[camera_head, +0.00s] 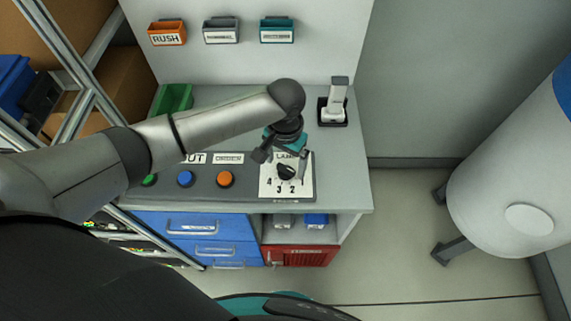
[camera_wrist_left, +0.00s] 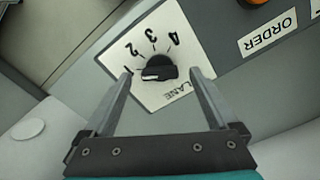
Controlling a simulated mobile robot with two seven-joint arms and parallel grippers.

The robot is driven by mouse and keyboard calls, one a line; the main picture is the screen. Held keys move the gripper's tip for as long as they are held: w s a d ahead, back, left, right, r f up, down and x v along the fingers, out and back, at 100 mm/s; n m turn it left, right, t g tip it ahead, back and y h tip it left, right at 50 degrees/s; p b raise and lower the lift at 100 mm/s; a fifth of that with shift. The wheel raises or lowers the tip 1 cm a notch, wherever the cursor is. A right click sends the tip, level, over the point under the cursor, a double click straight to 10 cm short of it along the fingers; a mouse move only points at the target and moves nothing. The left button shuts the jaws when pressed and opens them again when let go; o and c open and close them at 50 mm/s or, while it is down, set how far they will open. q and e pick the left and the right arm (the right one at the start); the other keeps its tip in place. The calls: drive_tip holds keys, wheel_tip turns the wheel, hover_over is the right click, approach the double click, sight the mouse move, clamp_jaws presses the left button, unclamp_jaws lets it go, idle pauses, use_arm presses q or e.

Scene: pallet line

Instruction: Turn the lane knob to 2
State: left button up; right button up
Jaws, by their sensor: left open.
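The lane knob (camera_head: 286,172) is a black dial on a white plate (camera_head: 268,187) marked 1 to 4, at the right end of the grey control panel. In the left wrist view the knob (camera_wrist_left: 158,70) has a pale mark that appears to point toward the 1. My left gripper (camera_head: 283,162) is over the plate. In the left wrist view its open fingers (camera_wrist_left: 160,76) stand either side of the knob, with a gap on each side. I cannot tell how far the tips are above the plate. My right gripper is not in view.
Blue (camera_head: 185,179) and orange (camera_head: 225,179) buttons sit left of the knob. A device in a black holder (camera_head: 333,112) stands behind, to the right. A green bin (camera_head: 172,98) is at the back left. Blue drawers (camera_head: 205,228) and a red cabinet (camera_head: 300,256) are below.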

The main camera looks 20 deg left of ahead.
use_arm(q)
drive_tip(key=shift+f, duration=0.6)
drive_tip(key=c, duration=1.4)
drive_tip(key=shift+o, duration=0.2)
drive_tip(key=shift+r, duration=0.1)
